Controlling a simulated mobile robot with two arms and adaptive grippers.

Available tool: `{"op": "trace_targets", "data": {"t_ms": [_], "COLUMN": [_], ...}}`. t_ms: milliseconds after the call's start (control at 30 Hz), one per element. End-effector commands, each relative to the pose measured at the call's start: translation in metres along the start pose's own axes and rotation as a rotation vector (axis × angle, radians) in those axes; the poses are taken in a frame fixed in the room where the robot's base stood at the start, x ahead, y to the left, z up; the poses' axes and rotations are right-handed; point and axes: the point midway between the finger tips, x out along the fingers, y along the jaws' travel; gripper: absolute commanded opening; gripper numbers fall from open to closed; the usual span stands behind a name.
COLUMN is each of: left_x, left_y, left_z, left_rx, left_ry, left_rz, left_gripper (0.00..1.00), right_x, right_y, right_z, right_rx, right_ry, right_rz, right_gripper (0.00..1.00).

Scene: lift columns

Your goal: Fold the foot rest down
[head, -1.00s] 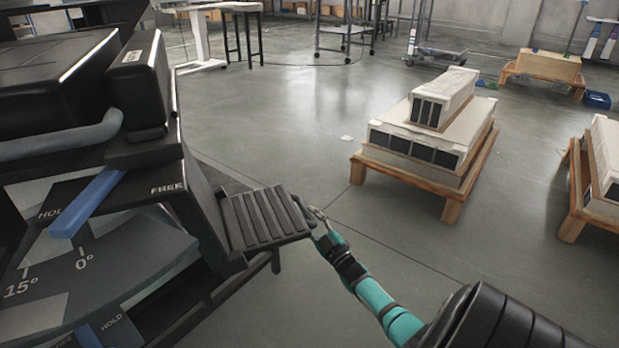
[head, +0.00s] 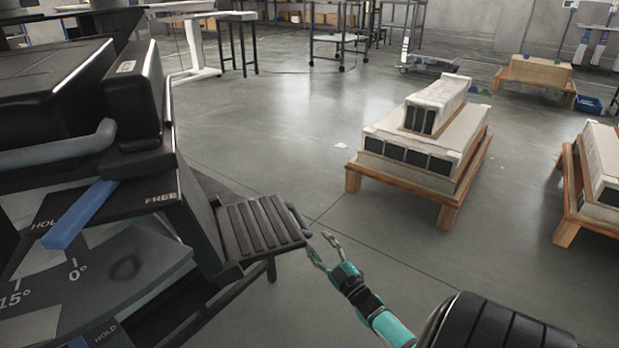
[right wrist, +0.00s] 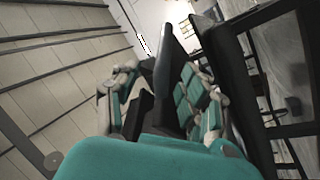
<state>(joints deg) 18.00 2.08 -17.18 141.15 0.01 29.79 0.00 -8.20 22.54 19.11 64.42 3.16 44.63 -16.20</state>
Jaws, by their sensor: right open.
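The foot rest (head: 258,230) is a black ribbed plate that juts out, roughly level, from the lower right side of the big dark machine in the head view. A short dark bar (head: 299,220) sits at its outer right edge. My left gripper is not in view.
The machine carries a blue lever (head: 82,215) beside a panel marked FREE, HOLD and angles. Wooden pallets with pale boxes (head: 425,135) stand on the right. Open grey floor (head: 260,130) lies between machine and pallets.

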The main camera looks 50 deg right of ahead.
Motion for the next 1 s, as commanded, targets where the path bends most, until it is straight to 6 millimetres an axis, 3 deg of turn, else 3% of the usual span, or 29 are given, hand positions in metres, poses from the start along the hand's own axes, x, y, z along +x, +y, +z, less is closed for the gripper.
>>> {"op": "trace_targets", "data": {"t_ms": [100, 300, 1000], "left_x": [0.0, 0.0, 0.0], "left_y": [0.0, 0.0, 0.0], "left_z": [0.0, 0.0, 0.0], "left_rx": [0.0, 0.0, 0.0], "left_ry": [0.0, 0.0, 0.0], "left_rz": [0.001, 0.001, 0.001], "left_gripper": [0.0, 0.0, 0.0], "right_x": [-0.022, -0.041, -0.043], "right_y": [0.0, 0.0, 0.0], "right_z": [0.001, 0.002, 0.002], "right_rx": [0.0, 0.0, 0.0], "right_ry": [-0.003, -0.004, -0.004], "right_rz": [0.0, 0.001, 0.001], "right_gripper": [0.44, 0.44, 0.44]}}
